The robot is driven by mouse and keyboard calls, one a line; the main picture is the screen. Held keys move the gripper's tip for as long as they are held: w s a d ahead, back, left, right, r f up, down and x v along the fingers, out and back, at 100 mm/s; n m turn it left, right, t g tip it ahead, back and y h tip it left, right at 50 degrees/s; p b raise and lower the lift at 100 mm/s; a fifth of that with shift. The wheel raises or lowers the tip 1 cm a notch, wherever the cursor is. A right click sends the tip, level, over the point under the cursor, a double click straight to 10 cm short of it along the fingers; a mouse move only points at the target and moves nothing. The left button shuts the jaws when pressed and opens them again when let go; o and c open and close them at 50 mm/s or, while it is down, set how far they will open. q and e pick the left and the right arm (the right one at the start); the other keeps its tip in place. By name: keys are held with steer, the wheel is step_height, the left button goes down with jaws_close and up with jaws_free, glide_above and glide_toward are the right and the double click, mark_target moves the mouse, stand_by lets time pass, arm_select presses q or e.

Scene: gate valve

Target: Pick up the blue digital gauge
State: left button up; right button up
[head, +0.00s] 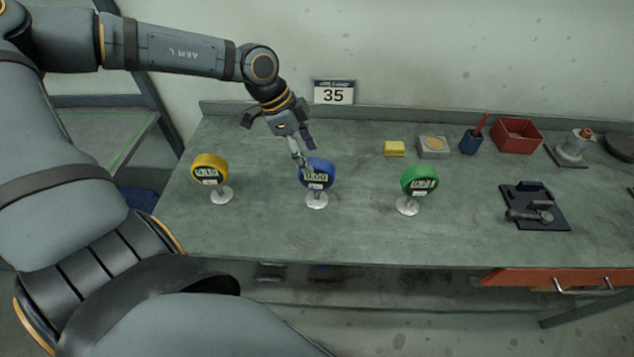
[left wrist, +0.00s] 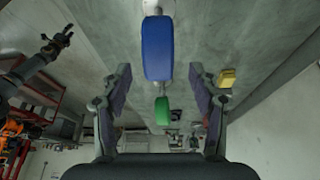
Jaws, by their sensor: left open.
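The blue digital gauge (head: 318,174) stands upright on a round pale foot on the workbench, between a yellow gauge (head: 209,170) and a green gauge (head: 420,181). My left gripper (head: 297,148) is just behind and above the blue gauge in the head view, partly overlapping its upper left edge. In the left wrist view, my left gripper (left wrist: 159,90) is open, its two fingers well apart. The blue gauge (left wrist: 157,47) shows edge-on between the finger lines, toward the top. Contact is not clear. A dark arm, seemingly my right with its gripper (left wrist: 62,36), is at the upper left.
On the bench (head: 360,235) stand a yellow block (head: 394,149), a grey block (head: 433,147), a blue cup (head: 470,141), a red bin (head: 516,134) and a black plate with a metal part (head: 534,206). The bench front is clear.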

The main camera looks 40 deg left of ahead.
mark_target(314, 162)
arm_select(q)
steer(key=shift+x, duration=1.25)
steer(key=shift+d+x, duration=0.2)
steer(key=shift+x, duration=1)
steer(key=shift+w+d, duration=0.1)
steer(key=c, duration=1.1)
jaws_close()
arm_select(e)
steer(key=s, duration=0.2)
steer(key=shift+s+d+f, duration=0.1)
steer(key=shift+s+d, duration=0.05)
steer(key=shift+s, duration=0.15)
